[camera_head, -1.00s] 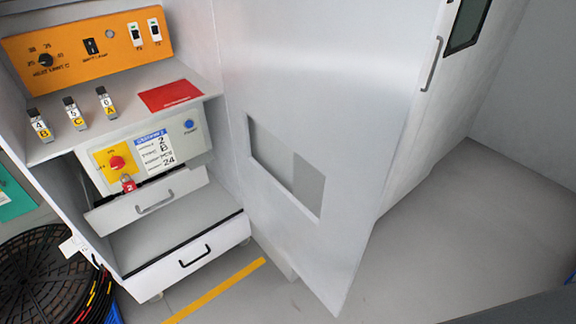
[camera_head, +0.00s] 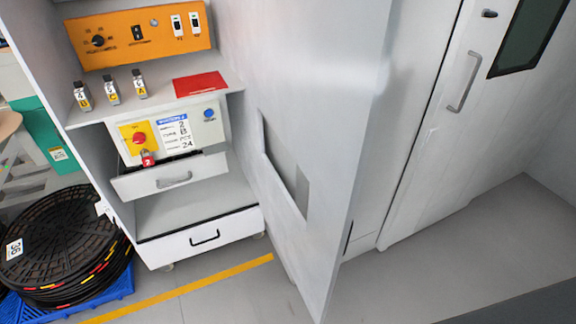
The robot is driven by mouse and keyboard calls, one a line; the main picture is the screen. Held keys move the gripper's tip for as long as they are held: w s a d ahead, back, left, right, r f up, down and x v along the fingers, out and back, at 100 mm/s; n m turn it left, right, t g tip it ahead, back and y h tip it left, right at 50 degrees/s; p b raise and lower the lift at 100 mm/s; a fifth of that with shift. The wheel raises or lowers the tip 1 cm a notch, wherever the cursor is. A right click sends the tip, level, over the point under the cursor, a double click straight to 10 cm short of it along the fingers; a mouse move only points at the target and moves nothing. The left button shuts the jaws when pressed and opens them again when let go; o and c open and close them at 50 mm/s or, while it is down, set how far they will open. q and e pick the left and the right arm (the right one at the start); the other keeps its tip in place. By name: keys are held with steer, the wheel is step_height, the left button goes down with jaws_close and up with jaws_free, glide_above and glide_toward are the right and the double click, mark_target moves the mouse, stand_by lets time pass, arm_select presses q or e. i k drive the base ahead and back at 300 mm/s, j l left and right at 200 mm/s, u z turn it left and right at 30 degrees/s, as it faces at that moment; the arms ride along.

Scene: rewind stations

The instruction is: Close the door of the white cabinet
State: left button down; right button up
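The white cabinet (camera_head: 197,206) stands at the left, its front open to view. Its door (camera_head: 310,110) is swung wide open on the right side and stands out toward me, with a rectangular cut-out low in it. Inside are an orange switch panel (camera_head: 120,58), a shelf with several tagged padlocks (camera_head: 111,92), a red plate (camera_head: 199,85) and a control box (camera_head: 175,133) with a red knob. Two drawers with handles are below. Neither of my grippers is in view, and nothing is seen touching the door.
A second white door with a handle (camera_head: 462,82) and dark window is behind at the right. Black reels (camera_head: 65,245) are stacked on a blue pallet (camera_head: 112,298) at lower left. A yellow line (camera_head: 180,292) crosses the floor. The grey floor (camera_head: 450,250) at right is clear.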

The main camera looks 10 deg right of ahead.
mark_target(317, 71)
steer(key=k+l+u, duration=0.1)
steer(key=l+u, duration=0.35)
steer(key=l, duration=0.45)
steer(key=l+u, duration=0.5)
steer(key=l, duration=0.95)
steer(key=k+l+u, duration=0.2)
steer(key=k+l, duration=0.6)
steer(key=l, duration=0.15)
steer(key=i+j, duration=0.15)
steer(key=i, duration=0.25)
steer(key=j, duration=0.15)
steer(key=i+z, duration=0.05)
